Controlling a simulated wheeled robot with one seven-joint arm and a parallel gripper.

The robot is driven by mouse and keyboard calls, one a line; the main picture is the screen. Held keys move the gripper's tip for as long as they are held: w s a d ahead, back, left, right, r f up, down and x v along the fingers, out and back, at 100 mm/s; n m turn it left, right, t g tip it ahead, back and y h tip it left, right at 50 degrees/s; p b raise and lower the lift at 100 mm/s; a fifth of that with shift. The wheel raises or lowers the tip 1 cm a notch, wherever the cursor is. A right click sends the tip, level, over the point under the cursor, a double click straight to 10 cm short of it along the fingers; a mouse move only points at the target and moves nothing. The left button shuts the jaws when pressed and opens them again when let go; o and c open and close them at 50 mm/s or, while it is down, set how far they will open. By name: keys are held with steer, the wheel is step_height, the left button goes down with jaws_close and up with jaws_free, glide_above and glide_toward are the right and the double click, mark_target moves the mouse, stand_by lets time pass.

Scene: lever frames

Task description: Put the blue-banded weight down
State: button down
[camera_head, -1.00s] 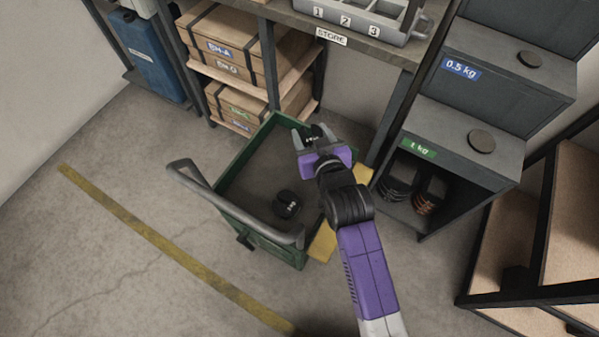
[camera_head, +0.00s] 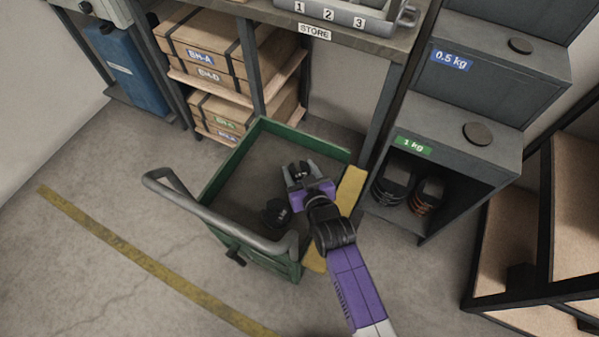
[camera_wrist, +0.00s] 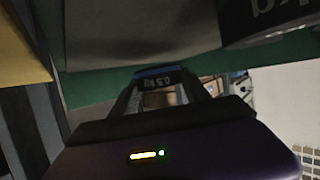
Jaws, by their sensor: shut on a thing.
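My gripper (camera_head: 300,170) is inside the outline of the green cart (camera_head: 224,166), over its grey floor, in the head view. It is shut on a small dark weight (camera_head: 299,168). In the wrist view the weight (camera_wrist: 158,80) shows a blue band lettered 0.5 kg between the fingers. Whether it touches the cart floor I cannot tell. Another dark weight (camera_head: 273,213) sits on the cart floor, just left of and below my gripper. A dark lettered object (camera_wrist: 268,20) shows at the top right of the wrist view.
The cart's grey handle (camera_head: 215,217) crosses its near left side. Yellow strips (camera_head: 349,187) line its right side. A dark 1 kg cabinet (camera_head: 440,150) with weights inside stands to the right. Shelves with wooden boxes (camera_head: 215,55) stand behind. Cart floor at upper left is clear.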

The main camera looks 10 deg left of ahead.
steer(key=shift+f, duration=0.2)
steer(key=shift+f+b, duration=0.3)
steer(key=shift+f, duration=0.1)
steer(key=shift+f, duration=0.2)
